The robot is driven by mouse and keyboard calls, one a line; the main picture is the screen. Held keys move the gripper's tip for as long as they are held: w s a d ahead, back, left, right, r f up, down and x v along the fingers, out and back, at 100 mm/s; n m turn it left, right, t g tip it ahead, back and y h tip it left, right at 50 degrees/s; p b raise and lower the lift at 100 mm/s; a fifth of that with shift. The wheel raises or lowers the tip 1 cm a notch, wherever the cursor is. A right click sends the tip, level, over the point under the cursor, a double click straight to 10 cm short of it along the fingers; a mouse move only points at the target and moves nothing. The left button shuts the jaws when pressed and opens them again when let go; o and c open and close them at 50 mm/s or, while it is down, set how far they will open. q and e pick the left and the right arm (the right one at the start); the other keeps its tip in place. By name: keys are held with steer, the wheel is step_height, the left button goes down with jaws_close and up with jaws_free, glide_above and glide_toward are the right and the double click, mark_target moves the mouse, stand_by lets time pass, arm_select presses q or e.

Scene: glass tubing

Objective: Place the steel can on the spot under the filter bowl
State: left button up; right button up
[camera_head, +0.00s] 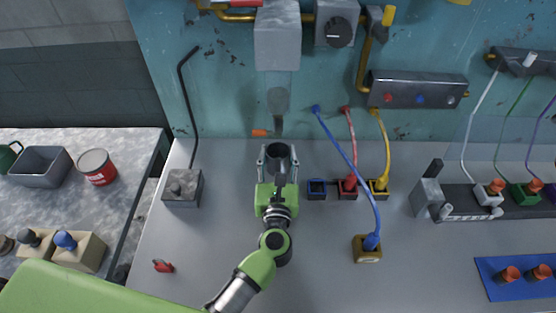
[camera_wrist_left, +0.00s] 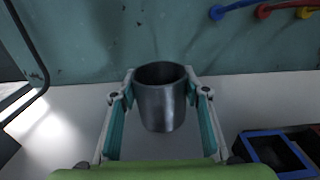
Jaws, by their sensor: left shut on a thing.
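The steel can (camera_head: 281,160) is a dark, open-topped metal cup. My left gripper (camera_head: 278,165) is shut on it, with one finger on each side, near the back wall. In the left wrist view the can (camera_wrist_left: 162,108) stands upright between the fingertips, its open mouth up. What looks like the filter bowl (camera_head: 278,98) is a clear bowl under a grey box on the wall, just behind and above the can. The spot under it cannot be made out. I cannot tell whether the can touches the bench. My right gripper is not in view.
An orange-tipped lever (camera_head: 260,133) sticks out left of the bowl's lower end. A grey block (camera_head: 182,188) with a bent black rod stands left. Small coloured sockets (camera_head: 347,189) with cables stand right. The front bench is mostly clear around a red clip (camera_head: 162,266).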

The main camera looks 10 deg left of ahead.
arm_select(q)
steer(key=shift+w, duration=0.15)
steer(key=shift+f, duration=0.15)
steer(key=o, duration=1.3)
steer(key=shift+r, duration=0.25)
steer(key=s+b, duration=0.1)
steer(key=s, duration=0.2)
steer(key=s+d+b, duration=0.1)
steer(key=s, duration=0.3)
steer(key=s+d+b, duration=0.1)
steer(key=s, duration=0.2)
steer(key=shift+s+f, duration=0.3)
steer(key=shift+s, duration=0.1)
steer(key=shift+s+d+r, duration=0.15)
steer(key=shift+s+d, duration=0.05)
steer(key=shift+s, duration=0.35)
